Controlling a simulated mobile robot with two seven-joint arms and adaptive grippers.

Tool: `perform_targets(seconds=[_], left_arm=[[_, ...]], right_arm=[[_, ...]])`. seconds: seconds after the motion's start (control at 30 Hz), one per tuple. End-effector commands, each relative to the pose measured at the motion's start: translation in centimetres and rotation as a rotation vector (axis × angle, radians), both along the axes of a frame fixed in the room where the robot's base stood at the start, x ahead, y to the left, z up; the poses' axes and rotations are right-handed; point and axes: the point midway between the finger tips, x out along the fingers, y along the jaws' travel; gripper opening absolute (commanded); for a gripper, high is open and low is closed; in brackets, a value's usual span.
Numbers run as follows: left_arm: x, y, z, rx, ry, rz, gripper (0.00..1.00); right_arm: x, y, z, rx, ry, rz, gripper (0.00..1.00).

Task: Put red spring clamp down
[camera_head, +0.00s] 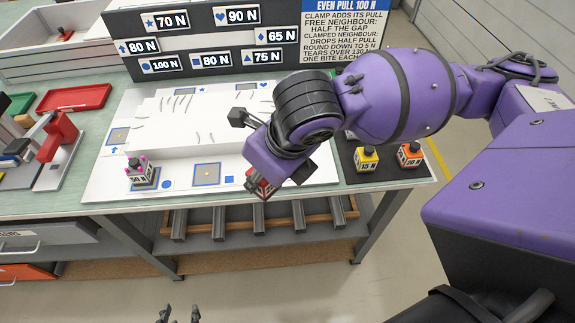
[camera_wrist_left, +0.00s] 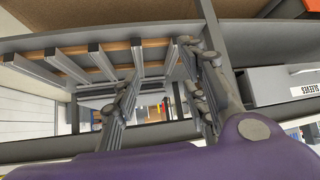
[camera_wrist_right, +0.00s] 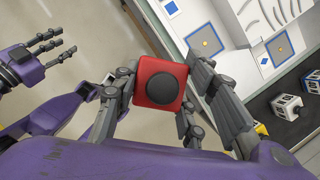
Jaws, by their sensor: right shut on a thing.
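The red spring clamp (camera_wrist_right: 160,80) is a red block with a round black pad. My right gripper (camera_wrist_right: 158,92) is shut on it, a finger at each side. In the head view the clamp (camera_head: 262,187) shows only partly below my purple wrist, over the front edge of the white board (camera_head: 110,185); whether it touches the board cannot be told. A blue-edged square (camera_head: 206,174) with a yellow dot lies left of it on the board. My left gripper (camera_head: 180,314) is open and empty, low in front of the bench; its spread fingers also show in the left wrist view (camera_wrist_left: 160,95).
A 50 N clamp (camera_head: 141,172) stands at the board's front left. Yellow 15 N (camera_head: 367,158) and orange 20 N (camera_head: 410,155) clamps stand on a dark mat (camera_head: 385,176) at right. A label panel (camera_head: 190,40) stands behind. A red tray (camera_head: 75,97) lies left.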

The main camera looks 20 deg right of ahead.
Motion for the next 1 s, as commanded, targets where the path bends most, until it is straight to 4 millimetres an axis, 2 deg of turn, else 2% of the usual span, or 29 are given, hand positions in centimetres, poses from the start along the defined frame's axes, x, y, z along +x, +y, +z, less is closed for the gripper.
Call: perform_targets(seconds=[0.17, 0.27, 0.37, 0.47, 0.57, 0.7, 0.8, 1.0], left_arm=[[-0.9, 0.0, -1.0, 0.001, 0.022, 0.0, 0.4], [-2.7, 0.3, -3.1, 0.006, 0.063, 0.001, 0.4], [-4.3, 1.1, -5.3, 0.021, 0.092, 0.007, 0.4], [-3.3, 1.8, -4.4, 0.033, 0.068, 0.016, 0.4], [-2.7, 1.8, -3.9, 0.031, 0.055, 0.017, 0.4], [-1.7, 1.2, -3.5, 0.022, 0.034, 0.019, 0.4], [-1.4, 0.9, -3.4, 0.017, 0.029, 0.018, 0.4], [-1.7, 0.9, -3.7, 0.017, 0.038, 0.017, 0.4]], right_arm=[[0.7, -0.2, -0.3, -0.001, -0.001, 0.016, 0.03], [2.0, -0.7, -1.8, 0.001, 0.011, 0.015, 0.03], [4.2, -1.6, -3.3, -0.001, 0.014, 0.013, 0.03], [6.5, -2.4, -3.4, 0.0, 0.005, 0.01, 0.03], [9.0, -3.3, -4.1, 0.0, -0.002, 0.01, 0.03], [10.8, -3.9, -6.8, 0.002, 0.0, 0.015, 0.03], [11.9, -4.3, -8.0, 0.002, -0.004, 0.016, 0.03], [12.7, -4.6, -9.0, 0.002, -0.005, 0.017, 0.03]])
